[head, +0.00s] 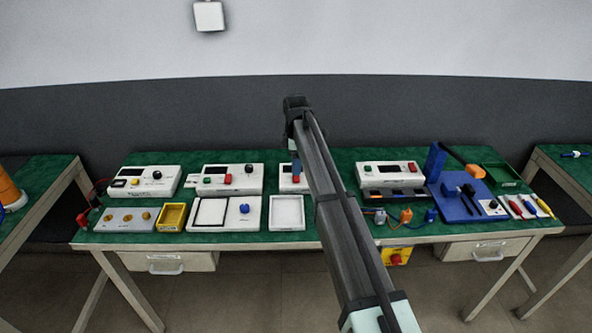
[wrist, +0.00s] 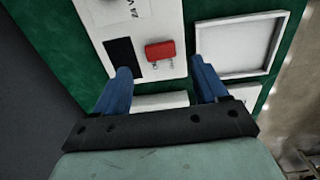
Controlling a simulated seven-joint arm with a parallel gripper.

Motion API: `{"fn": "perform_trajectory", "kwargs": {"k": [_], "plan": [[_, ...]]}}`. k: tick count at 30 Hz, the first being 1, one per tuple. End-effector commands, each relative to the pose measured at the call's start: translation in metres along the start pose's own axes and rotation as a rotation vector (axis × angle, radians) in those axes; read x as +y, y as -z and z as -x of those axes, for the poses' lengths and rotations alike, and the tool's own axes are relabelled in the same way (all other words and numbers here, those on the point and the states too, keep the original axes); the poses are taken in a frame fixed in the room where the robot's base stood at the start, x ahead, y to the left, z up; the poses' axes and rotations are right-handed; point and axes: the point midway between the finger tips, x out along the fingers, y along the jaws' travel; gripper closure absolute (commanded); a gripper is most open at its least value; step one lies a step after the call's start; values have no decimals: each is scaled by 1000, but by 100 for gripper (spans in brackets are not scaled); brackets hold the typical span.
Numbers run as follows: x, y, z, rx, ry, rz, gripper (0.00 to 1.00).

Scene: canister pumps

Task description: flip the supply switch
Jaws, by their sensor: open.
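My gripper (head: 296,168) hangs above a white unit (head: 286,186) at the middle of the bench, and the arm hides much of that unit. In the wrist view my gripper (wrist: 160,65) has its two blue fingers wide apart with nothing between them. A red switch (wrist: 160,50) on the white face of this unit shows between and just beyond the fingertips. A dark display (wrist: 120,55) is beside it, partly behind one finger. Small lettering by the switch is too blurred to read, so I cannot tell whether it is marked as the supply.
A white tray (wrist: 240,43) lies close beside the unit. Other white units with red switches stand left (head: 228,179) and right (head: 411,166) on the green bench. A blue stand (head: 436,165) is further right. A yellow box with a red button (head: 396,258) hangs below the bench edge.

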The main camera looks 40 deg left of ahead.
Motion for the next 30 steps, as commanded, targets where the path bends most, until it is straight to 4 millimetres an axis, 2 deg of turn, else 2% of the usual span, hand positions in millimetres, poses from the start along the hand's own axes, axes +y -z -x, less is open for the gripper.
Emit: {"fn": "perform_trajectory", "kwargs": {"k": [1, 6, 12, 18, 28, 30], "plan": [[1, 0, 12, 0, -2, 0, 28], [1, 0, 44, 0, -2, 0, 28], [1, 0, 72, 0, -1, 0, 28], [0, 0, 85, 0, 0, 0, 28], [0, 0, 87, 0, 0, 0, 28], [-1, 0, 88, 0, -5, 0, 34]]}}
